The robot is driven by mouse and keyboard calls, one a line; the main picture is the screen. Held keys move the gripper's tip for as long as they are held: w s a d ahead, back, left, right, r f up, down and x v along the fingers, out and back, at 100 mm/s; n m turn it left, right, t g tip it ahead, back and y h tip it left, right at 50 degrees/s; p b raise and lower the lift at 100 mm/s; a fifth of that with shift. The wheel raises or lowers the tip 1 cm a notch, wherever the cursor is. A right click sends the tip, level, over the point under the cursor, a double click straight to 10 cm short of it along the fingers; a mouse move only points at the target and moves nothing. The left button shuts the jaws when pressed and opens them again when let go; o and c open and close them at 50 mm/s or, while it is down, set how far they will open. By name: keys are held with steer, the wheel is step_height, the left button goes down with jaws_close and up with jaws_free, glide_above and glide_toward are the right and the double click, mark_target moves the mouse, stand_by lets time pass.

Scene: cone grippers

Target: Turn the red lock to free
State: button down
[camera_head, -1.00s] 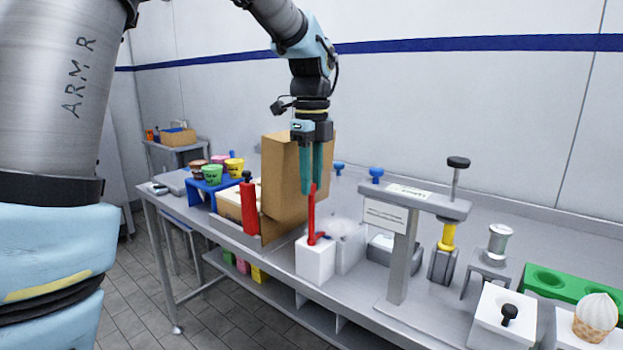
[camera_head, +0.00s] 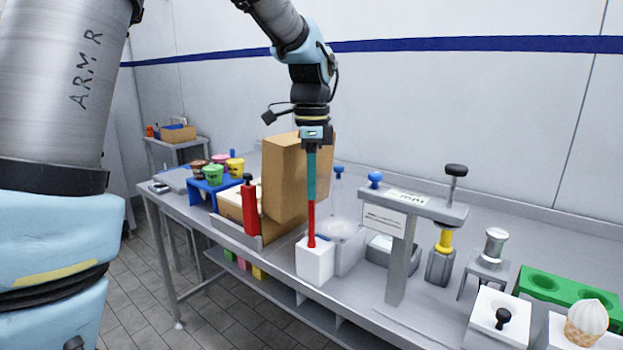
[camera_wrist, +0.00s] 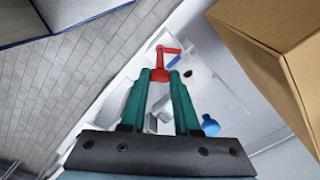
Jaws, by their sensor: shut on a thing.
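The red lock (camera_head: 311,225) is a thin upright red bar rising from the top of a white block (camera_head: 315,262) at the table's front. My gripper (camera_head: 311,198) is above the block, pointing down, with its teal fingers seen edge-on and in line with the bar. In the wrist view my gripper (camera_wrist: 159,75) has a finger on each side of the red lock (camera_wrist: 160,73), shut on its upper end. A bent red arm of the lock shows beyond the fingertips there. The fingers hide the bar's top in the head view.
A tall cardboard box (camera_head: 285,185) stands close behind and left of my gripper. A red bottle (camera_head: 250,208) is left of the block. A grey press stand (camera_head: 402,250) is to the right, and a clear-sided white bin (camera_head: 347,255) is just behind the block.

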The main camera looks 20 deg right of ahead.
steer(key=n+p, duration=0.1)
steer(key=n, duration=0.4)
steer(key=shift+r+n, duration=0.1)
steer(key=shift+n, duration=0.2)
steer(key=shift+n+p, duration=0.45)
steer(key=shift+n, duration=1.75)
steer(key=c, duration=0.6)
jaws_free()
steer(key=shift+c, duration=0.2)
step_height(320, 180, up, 11)
steer(key=b, duration=0.2)
steer(key=shift+f, duration=0.2)
